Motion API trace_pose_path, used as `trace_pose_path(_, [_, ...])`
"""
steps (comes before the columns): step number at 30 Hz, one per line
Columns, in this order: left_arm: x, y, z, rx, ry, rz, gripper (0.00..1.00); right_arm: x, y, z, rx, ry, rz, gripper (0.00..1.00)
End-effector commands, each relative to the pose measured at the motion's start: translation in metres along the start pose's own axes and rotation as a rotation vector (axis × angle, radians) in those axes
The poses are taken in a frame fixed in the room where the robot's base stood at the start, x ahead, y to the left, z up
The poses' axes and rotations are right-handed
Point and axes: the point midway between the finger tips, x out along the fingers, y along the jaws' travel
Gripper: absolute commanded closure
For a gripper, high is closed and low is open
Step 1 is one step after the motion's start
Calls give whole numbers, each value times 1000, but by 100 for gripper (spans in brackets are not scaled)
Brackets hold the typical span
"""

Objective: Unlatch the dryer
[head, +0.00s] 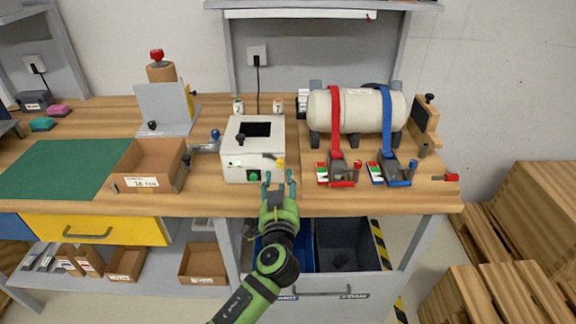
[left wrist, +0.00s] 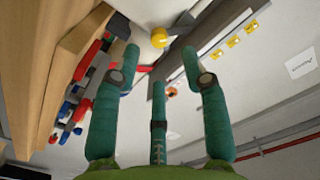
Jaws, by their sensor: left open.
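The dryer, a white box (head: 235,165) with a dark window on top, stands on the wooden bench. Its front has a green button (head: 254,175), and a small yellow knob (head: 280,162), which looks like the latch, sits at its right front edge. My left gripper (head: 278,178) is just in front of the dryer's lower right front, fingers open and pointing at it. In the left wrist view, a yellow round knob (left wrist: 159,37) shows just beyond and between the open fingertips (left wrist: 160,56), apart from them. I cannot tell whether the latch is fastened. My right gripper is not in view.
A strapped white tank (head: 357,110) with red and blue ratchet buckles stands right of the dryer. A cardboard tray (head: 148,160) and a blue-knobbed clamp (head: 212,142) are on its left. The bench's front edge (head: 350,207) lies below, with bins (head: 345,245) under it.

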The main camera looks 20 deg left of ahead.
Motion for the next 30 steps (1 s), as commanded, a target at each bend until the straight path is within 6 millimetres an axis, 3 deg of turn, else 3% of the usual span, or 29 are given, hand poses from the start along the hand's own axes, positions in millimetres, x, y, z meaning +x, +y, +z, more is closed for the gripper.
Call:
trace_pose_path(9, [46,0,-1,2,-1,1,56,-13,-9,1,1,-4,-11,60])
trace_pose_path(22, [56,0,1,0,-2,2,56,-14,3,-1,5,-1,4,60])
trace_pose_path(25, [56,0,1,0,-2,2,96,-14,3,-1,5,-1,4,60])
trace_pose_path(26, [56,0,1,0,-2,2,100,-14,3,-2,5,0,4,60])
trace_pose_path(30, [56,0,1,0,-2,2,100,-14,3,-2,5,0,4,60])
